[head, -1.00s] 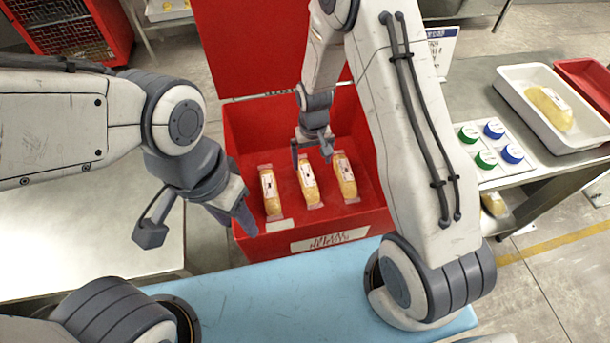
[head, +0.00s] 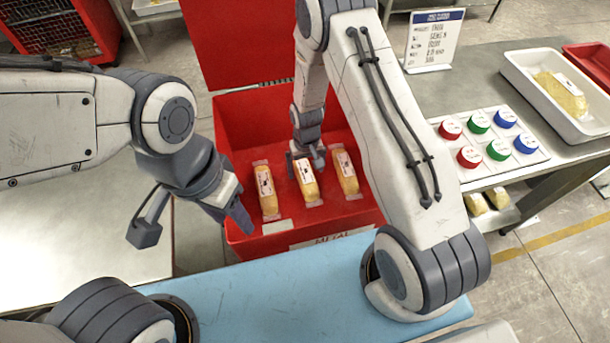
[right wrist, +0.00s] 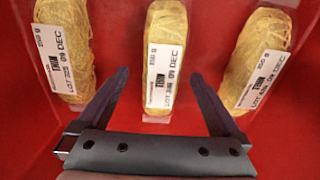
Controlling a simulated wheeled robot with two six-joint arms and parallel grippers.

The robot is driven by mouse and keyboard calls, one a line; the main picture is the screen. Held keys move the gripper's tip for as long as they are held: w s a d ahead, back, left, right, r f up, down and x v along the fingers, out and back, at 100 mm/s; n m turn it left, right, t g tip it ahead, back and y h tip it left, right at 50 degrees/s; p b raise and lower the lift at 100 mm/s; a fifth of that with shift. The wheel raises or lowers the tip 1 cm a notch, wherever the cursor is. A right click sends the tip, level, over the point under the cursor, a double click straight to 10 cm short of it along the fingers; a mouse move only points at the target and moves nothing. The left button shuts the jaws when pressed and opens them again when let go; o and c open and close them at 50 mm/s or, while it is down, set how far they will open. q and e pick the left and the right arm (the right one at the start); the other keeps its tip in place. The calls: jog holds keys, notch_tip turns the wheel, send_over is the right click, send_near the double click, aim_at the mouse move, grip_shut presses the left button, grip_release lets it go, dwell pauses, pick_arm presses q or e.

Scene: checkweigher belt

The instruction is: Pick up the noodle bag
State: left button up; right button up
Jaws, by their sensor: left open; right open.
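Three noodle bags lie side by side on the floor of the red bin: left bag (head: 265,192), middle bag (head: 307,183), right bag (head: 346,174). Each is yellow with a white printed label. My right gripper (head: 307,163) is open at the far end of the middle bag and hides part of it. In the right wrist view, its fingers (right wrist: 160,75) point toward the middle bag (right wrist: 164,60), one to each side of it, with nothing between them held. The left bag (right wrist: 65,50) and right bag (right wrist: 258,55) flank it. My left gripper (head: 193,226) is open and empty, left of the bin.
The red bin (head: 235,140) has raised walls and an upright lid (head: 240,45). A blue surface (head: 270,285) lies in front. At right are a panel of coloured discs (head: 488,138), a sign (head: 433,42) and a white tray (head: 520,75) holding a yellow bag (head: 560,95).

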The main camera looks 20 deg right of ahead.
aim_at(305, 171)
notch_tip(305, 171, down, 3)
jog(key=shift+a+f, duration=0.15)
jog(key=shift+f, duration=0.05)
jog(key=shift+c, duration=0.3)
jog(key=shift+w, duration=0.1)
grip_shut()
jog(key=shift+r, duration=0.1)
